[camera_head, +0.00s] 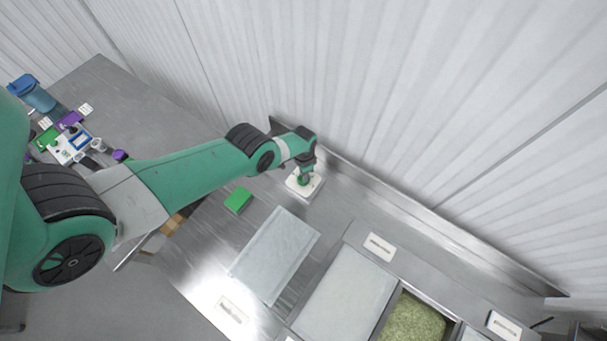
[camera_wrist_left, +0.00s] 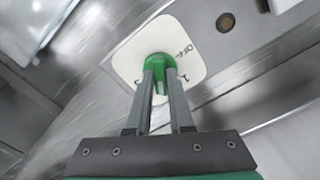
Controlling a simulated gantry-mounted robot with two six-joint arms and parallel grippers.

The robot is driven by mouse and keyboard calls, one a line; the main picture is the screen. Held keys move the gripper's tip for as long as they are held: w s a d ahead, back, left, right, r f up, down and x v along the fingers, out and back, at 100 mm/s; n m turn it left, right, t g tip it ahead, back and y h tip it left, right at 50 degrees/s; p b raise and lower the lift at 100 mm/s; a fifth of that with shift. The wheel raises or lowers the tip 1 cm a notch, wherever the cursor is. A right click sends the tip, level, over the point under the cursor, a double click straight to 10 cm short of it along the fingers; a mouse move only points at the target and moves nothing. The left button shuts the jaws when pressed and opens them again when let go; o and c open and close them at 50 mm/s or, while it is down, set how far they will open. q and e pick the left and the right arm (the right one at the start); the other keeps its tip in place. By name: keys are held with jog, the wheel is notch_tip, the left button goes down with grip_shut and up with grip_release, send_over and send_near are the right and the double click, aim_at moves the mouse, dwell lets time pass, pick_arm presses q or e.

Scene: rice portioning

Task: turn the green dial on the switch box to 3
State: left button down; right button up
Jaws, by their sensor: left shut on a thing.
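The switch box shows in the head view as a small white plate (camera_head: 293,187) on the steel counter near the back wall. In the left wrist view its white face (camera_wrist_left: 130,62) carries the marks OFF and 1, and another mark is partly hidden by a finger. The green dial (camera_wrist_left: 157,60) sits in the middle of that face. My left gripper (camera_wrist_left: 160,75) is shut on the dial from above, one finger on each side. The dial's pointer is hidden, so its setting cannot be read. My right gripper is not in view.
A green block (camera_head: 238,200) and a grey lid (camera_head: 262,270) lie on the counter near the box. A bin of green grain (camera_head: 412,322) is at the lower right. A blue bucket (camera_head: 32,92) and small items stand at the far left. The ribbed wall is close behind.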

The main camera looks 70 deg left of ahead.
pick_arm(q)
jog(key=m, duration=0.5)
jog(key=shift+f+m, duration=0.1)
jog(key=shift+m, duration=0.2)
jog(key=m, duration=0.5)
jog(key=shift+m, duration=0.4)
jog(key=c, duration=0.8)
grip_release()
